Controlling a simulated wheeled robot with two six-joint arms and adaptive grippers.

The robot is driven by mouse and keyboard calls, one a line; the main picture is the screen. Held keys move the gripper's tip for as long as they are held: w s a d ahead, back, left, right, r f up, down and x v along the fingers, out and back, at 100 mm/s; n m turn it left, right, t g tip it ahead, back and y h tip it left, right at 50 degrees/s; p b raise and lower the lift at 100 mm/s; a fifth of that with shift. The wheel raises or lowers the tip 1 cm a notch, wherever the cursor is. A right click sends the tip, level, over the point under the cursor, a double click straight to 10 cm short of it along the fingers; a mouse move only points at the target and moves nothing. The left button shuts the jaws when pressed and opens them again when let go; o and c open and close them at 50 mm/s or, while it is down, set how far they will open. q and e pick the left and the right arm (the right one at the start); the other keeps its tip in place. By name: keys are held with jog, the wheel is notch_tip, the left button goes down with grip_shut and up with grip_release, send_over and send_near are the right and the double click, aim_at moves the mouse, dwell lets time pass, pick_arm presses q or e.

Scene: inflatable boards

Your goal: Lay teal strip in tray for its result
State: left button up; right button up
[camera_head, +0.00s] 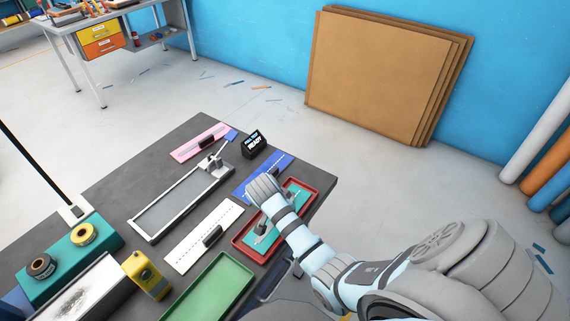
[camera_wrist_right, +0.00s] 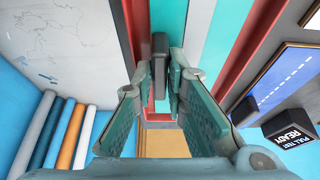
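The teal strip (camera_head: 297,194) with a pale lengthwise band and a dark upright grip block is within the outline of the red tray (camera_head: 238,243) at the table's right side. In the right wrist view the strip (camera_wrist_right: 228,35) runs between the red walls. Whether it rests on the tray floor or hangs just above it, I cannot tell. My right gripper (camera_wrist_right: 161,82) has its fingertips close on both sides of the strip's dark block (camera_wrist_right: 159,55) and appears shut on it. In the head view my right arm hides part of the tray and strip. My left gripper is not visible.
The black pull-test block reading READY (camera_head: 254,143) and a blue strip (camera_head: 254,181) lie beyond the tray. A white strip (camera_head: 190,244), a green tray (camera_head: 218,284) and a grey metal fixture (camera_head: 172,208) lie left of it. A pink strip (camera_head: 191,146) is farther back.

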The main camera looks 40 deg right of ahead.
jog(key=shift+o, duration=1.4)
jog(key=p+v, duration=0.2)
jog(key=v, duration=1)
jog(key=shift+r, duration=0.2)
jog(key=shift+s+f, duration=0.1)
